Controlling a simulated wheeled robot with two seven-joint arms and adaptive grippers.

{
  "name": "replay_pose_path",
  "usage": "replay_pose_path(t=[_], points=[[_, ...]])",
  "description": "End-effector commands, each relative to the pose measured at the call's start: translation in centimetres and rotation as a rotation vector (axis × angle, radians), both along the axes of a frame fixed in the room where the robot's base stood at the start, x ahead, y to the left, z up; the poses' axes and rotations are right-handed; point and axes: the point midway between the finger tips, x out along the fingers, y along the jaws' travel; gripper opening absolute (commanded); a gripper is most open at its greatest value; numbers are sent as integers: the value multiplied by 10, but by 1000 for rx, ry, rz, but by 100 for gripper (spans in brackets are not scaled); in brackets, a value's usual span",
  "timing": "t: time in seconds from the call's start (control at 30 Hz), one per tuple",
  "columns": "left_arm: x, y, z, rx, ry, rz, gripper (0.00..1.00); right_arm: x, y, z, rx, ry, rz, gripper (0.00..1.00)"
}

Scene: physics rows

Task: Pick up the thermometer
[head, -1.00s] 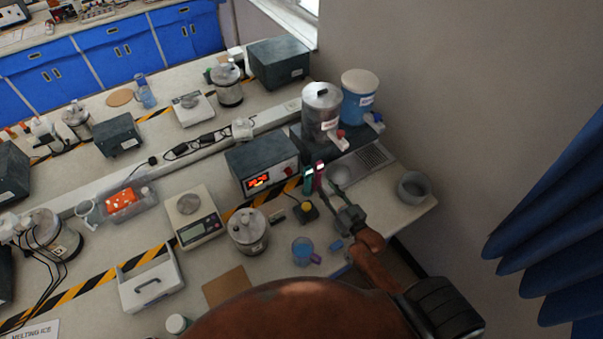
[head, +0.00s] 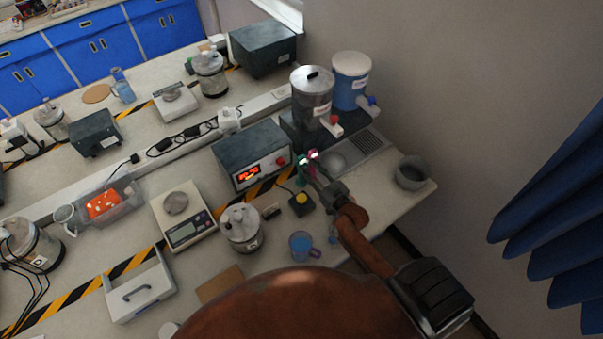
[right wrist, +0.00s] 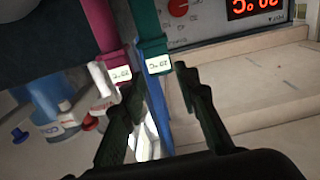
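Two thermometers with small lit displays show side by side. The green one (head: 301,161) is on the left and the pink one (head: 314,155) on the right in the head view, in front of the metal urn. What supports the thermometers is hard to see. My left gripper is out of view.
A dark box with a red readout (head: 251,157) stands left of the thermometers. A metal urn (head: 312,98) and a blue dispenser (head: 351,82) stand behind. A beaker of blue liquid (head: 301,246) and a steel pot (head: 243,231) are nearer. A grey bowl (head: 410,173) is at right.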

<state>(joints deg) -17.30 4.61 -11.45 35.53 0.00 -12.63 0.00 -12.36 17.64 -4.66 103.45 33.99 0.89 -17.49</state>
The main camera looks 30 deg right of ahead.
Motion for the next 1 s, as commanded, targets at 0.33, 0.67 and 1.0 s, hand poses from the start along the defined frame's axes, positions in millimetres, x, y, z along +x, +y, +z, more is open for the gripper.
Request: replay_pose_path(t=[0.33,0.67,1.0], points=[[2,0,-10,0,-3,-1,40,32,3,-1,0,1,1,29],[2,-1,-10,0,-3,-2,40,32,3,0,0,0,0,17],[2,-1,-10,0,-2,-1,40,32,2,0,0,0,0,4]])
